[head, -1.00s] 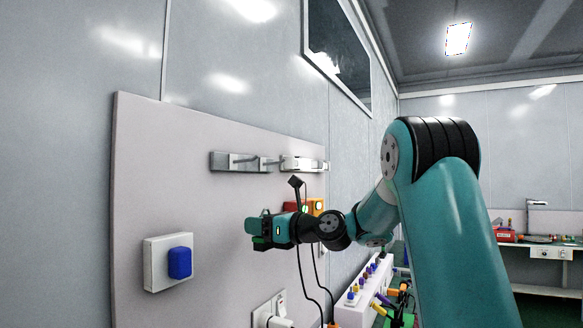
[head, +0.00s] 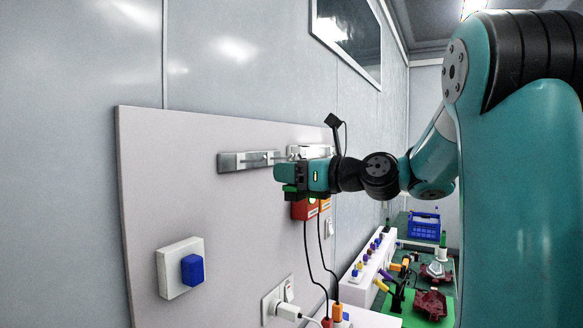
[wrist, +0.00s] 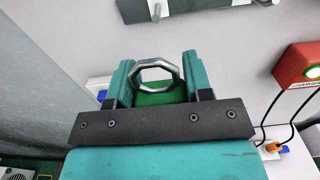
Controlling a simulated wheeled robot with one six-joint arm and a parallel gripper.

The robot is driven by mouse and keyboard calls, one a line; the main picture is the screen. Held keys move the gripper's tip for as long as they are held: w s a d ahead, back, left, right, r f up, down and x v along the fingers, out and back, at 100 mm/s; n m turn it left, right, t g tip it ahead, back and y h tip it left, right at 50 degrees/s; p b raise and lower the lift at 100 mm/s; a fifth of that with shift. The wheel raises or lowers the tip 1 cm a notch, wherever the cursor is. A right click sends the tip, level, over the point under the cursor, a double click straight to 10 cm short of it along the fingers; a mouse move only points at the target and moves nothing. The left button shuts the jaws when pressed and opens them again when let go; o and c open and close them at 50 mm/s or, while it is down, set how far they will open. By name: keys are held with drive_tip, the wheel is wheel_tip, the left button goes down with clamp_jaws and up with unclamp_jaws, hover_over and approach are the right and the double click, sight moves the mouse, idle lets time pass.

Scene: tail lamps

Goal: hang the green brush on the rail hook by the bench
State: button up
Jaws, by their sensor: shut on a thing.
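My gripper (head: 278,175) is shut on the green brush and holds it just in front of the wall board, close to the rail. In the wrist view, the green body of the brush (wrist: 162,98) shows between the two teal fingers, with its metal ring (wrist: 158,70) standing out beyond them. In the head view only a bit of dark green brush (head: 291,190) shows under the fingers. The grey rail (head: 232,163) with its hooks is on the board; my gripper partly covers its right part. In the wrist view the rail (wrist: 200,7) is beyond the ring, apart from it.
A red box (head: 304,210) with hanging black cables is on the board below my gripper. A switch with a blue knob (head: 191,270) is at lower left, a socket with plug (head: 285,303) lower. A white rack (head: 362,268) and blue crate (head: 424,226) stand on the bench.

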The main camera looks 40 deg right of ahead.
sight(241, 168)
drive_tip(key=shift+p+x, duration=1.45)
drive_tip(key=shift+x, duration=1.3)
drive_tip(key=shift+r+p, duration=0.1)
drive_tip(key=shift+p, duration=0.7)
drive_tip(key=shift+w+a, duration=0.1)
drive_tip(key=shift+w, duration=0.1)
drive_tip(key=shift+p+x, duration=1.25)
drive_tip(key=shift+x, duration=0.1)
drive_tip(key=shift+p, duration=0.6)
drive_tip(key=shift+w, duration=0.15)
